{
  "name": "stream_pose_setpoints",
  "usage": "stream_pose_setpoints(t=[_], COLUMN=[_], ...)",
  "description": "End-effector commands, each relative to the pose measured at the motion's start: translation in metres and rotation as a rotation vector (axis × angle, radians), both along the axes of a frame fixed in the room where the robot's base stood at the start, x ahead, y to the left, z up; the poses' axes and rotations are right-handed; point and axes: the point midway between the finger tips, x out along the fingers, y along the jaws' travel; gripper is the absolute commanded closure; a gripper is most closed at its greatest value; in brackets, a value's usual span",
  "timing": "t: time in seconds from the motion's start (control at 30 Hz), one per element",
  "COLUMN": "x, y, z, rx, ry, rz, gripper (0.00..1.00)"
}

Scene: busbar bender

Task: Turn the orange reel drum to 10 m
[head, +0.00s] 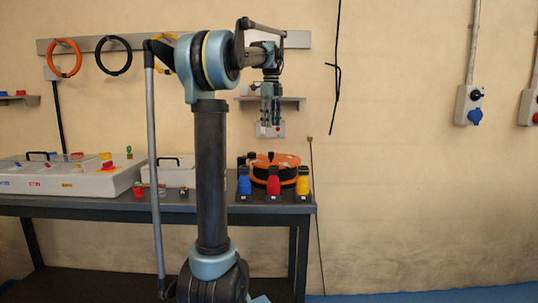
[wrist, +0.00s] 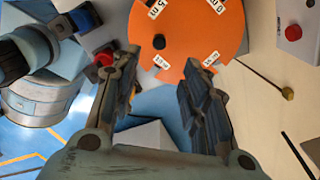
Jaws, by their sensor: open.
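The orange reel drum (head: 288,159) sits at the right end of the bench, with black windings below its orange top. In the wrist view the drum's flat orange face (wrist: 200,40) carries white label tags, one reading about "5 m"; the others are too small or turned to read. A dark round knob (wrist: 159,41) stands on the face. My gripper (head: 270,122) hangs pointing down above the drum. In the wrist view my gripper (wrist: 161,62) is open and empty, its fingers spread near the drum's lower edge. I cannot tell its height above the face.
Blue (head: 244,184), red (head: 273,184) and yellow (head: 303,184) connectors stand along the bench's front edge before the drum. A thin dark rod (head: 316,210) stands at the bench's right end. A white box with a red button (wrist: 293,33) is right of the drum.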

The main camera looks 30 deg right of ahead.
Motion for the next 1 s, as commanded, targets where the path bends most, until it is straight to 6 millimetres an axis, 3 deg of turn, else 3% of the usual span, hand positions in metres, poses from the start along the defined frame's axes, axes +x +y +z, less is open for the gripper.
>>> stream_pose_setpoints(t=[0.6,0.8,1.0], x=[0.001,0.001,0.001], y=[0.000,-0.001,0.000], z=[-0.108,-0.130,-0.138], rx=[0.000,0.000,0.000], ry=[0.000,0.000,0.000], rz=[0.002,0.002,0.002], gripper=[0.59,0.59,0.59])
